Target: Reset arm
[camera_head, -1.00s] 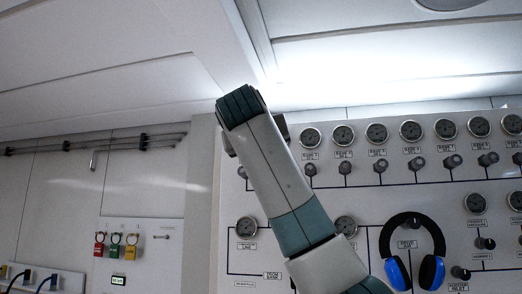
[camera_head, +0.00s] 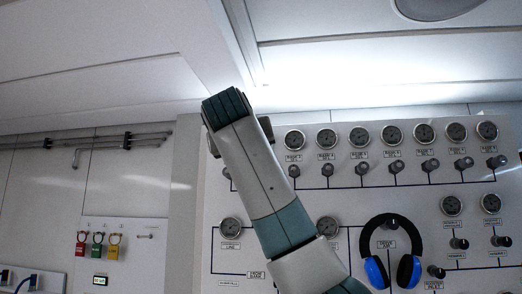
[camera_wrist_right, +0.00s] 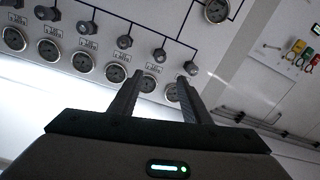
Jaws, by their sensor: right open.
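My right arm (camera_head: 255,175) rises from the bottom of the head view, leaning up and left in front of the fill panel (camera_head: 290,205). Its gripper fingers are hidden in the head view. In the right wrist view my right gripper (camera_wrist_right: 156,82) is open, with two dark fingers apart and nothing between them. The fingers point toward the panel's row of gauges and knobs, and I cannot tell how far off they are. My left gripper is not in any view.
Blue and black headphones (camera_head: 392,255) hang on the panel right of my arm. Round gauges (camera_head: 359,137) and knobs (camera_head: 362,168) line the panel. Red, green and yellow padlocks (camera_head: 97,244) hang on the left wall. A pipe (camera_head: 90,143) runs above them. The space left of my arm looks clear.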

